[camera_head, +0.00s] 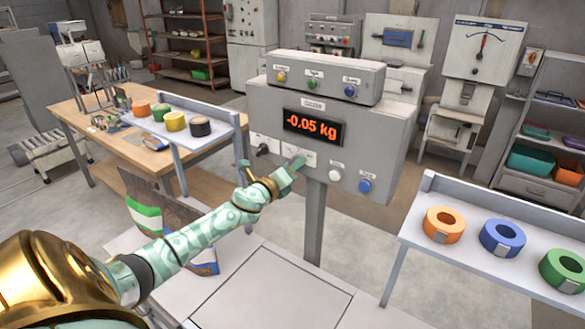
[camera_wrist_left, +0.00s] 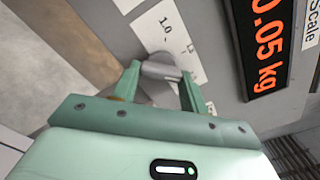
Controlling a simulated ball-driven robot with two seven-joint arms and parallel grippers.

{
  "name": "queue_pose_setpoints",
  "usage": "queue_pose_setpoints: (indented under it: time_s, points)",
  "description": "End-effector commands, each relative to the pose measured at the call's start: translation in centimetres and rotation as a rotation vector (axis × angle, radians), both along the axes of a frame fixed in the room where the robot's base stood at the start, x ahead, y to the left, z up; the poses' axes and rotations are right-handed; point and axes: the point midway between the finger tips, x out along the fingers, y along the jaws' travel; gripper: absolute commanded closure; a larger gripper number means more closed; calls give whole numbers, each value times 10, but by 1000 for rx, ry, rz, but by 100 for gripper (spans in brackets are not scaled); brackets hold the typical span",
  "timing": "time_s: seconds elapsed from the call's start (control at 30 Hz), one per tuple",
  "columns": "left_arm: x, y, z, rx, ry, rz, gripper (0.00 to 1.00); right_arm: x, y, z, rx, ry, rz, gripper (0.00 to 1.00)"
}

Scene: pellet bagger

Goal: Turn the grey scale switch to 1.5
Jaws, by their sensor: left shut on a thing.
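The grey scale switch (camera_wrist_left: 162,72) sits on the front of the grey panel box (camera_head: 380,128), beside a white scale label (camera_wrist_left: 172,32). On the label I can read 1.0; another marking next to it is partly legible, and the rest is hidden. My left gripper (camera_head: 292,166) reaches the panel below the display; in the left wrist view my left gripper (camera_wrist_left: 163,85) has its fingers shut on the switch handle. The exact pointer direction of the switch is hard to tell. My right gripper is not in view.
The red display (camera_head: 312,126) reads -0.05 kg. Near the switch are a black knob (camera_head: 262,150), a white button (camera_head: 334,174) and a blue button (camera_head: 365,185). A shelf (camera_head: 480,268) at the right carries tape rolls; another shelf (camera_head: 190,142) at the left carries more.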

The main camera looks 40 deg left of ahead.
Motion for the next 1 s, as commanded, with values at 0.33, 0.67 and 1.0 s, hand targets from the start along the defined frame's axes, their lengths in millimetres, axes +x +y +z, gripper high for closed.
queue_pose_setpoints:
  time_s: [0.33,0.67,1.0]
  points:
    - [0,0,3,-286,-32,2,79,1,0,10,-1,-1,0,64]
    - [0,0,5,-556,-64,2,79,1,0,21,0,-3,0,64]
    - [0,0,5,-721,-82,2,79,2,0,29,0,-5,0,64]
